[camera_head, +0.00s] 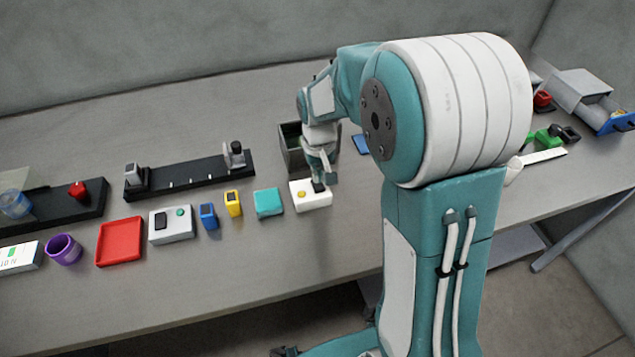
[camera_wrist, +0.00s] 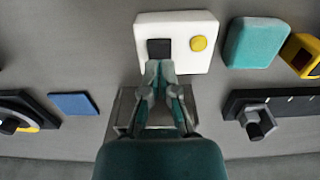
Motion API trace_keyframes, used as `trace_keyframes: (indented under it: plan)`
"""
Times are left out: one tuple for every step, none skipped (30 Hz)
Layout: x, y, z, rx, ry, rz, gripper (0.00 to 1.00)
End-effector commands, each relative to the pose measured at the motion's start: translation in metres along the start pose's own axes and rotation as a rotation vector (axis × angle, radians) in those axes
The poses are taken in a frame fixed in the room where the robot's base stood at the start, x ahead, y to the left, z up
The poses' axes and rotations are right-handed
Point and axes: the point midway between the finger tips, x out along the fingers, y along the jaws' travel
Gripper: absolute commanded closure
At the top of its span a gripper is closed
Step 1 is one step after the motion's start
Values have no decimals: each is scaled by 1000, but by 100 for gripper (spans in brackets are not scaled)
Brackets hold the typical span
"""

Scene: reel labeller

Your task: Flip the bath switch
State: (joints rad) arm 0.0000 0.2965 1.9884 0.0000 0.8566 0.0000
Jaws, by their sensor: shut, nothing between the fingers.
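A white switch box (camera_head: 311,204) with a yellow round button (camera_head: 301,194) and a black switch (camera_head: 319,187) lies on the table. It also shows in the wrist view (camera_wrist: 180,63), with its black switch (camera_wrist: 159,46) left of the yellow button (camera_wrist: 199,43). My gripper (camera_head: 320,180) points down at this box. In the wrist view my gripper (camera_wrist: 160,68) is shut and empty, its tips at the near edge of the black switch. I cannot tell whether they touch it. The tips partly cover the switch's lower side.
An open dark bin (camera_head: 291,150) stands just behind the box, close to my gripper. A teal block (camera_head: 268,203) and a yellow block (camera_head: 233,203) lie to the left. Another box (camera_head: 171,226) has a green button. The table's front strip is clear.

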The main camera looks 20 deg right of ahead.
Motion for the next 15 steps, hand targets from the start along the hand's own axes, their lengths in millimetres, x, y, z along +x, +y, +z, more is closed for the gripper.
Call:
trace_keyframes:
  plan:
    - [0,0,0,0,0,0,100]
    - [1,0,0,0,0,0,100]
    - [1,0,0,0,0,0,100]
    - [2,0,0,0,0,0,100]
    - [2,0,0,0,0,0,100]
    - [3,0,0,0,0,0,100]
    - [3,0,0,0,0,0,100]
    - [4,0,0,0,0,0,100]
    - [4,0,0,0,0,0,100]
    - [4,0,0,0,0,0,100]
    - [5,0,0,0,0,0,100]
    - [5,0,0,0,0,0,100]
    - [6,0,0,0,-1,0,100]
    - [6,0,0,0,-1,0,100]
    - [7,0,0,0,-1,0,100]
